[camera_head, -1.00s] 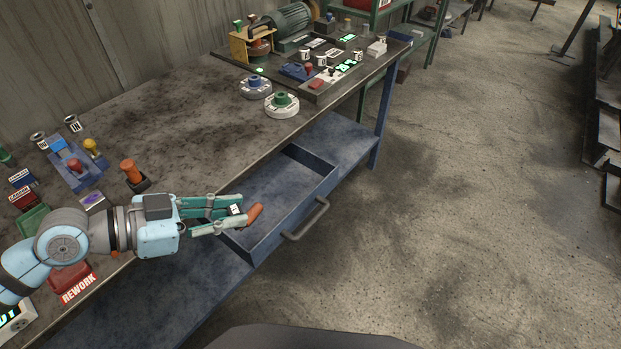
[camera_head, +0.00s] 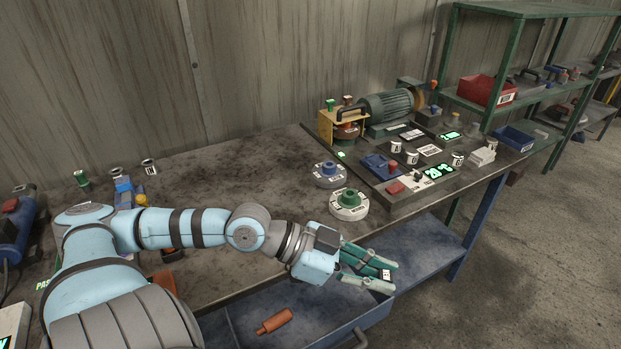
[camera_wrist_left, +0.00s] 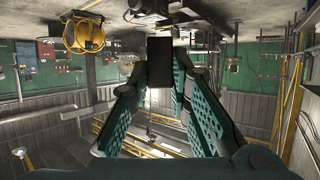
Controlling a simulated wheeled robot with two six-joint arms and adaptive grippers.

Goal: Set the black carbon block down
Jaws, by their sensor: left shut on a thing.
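My left gripper (camera_head: 384,277) reaches in from the left and is shut on the black carbon block (camera_head: 386,274). Most of the block is hidden between the fingers in the head view; a small white mark shows at the fingertips. In the left wrist view the block (camera_wrist_left: 159,62) is a dark upright shape between the two green fingers (camera_wrist_left: 158,75). My right gripper is not in view.
The open blue drawer (camera_head: 235,335) holds an orange-brown cylindrical piece (camera_head: 274,321). A dark tray board (camera_head: 400,200) with several small items lies to the right.

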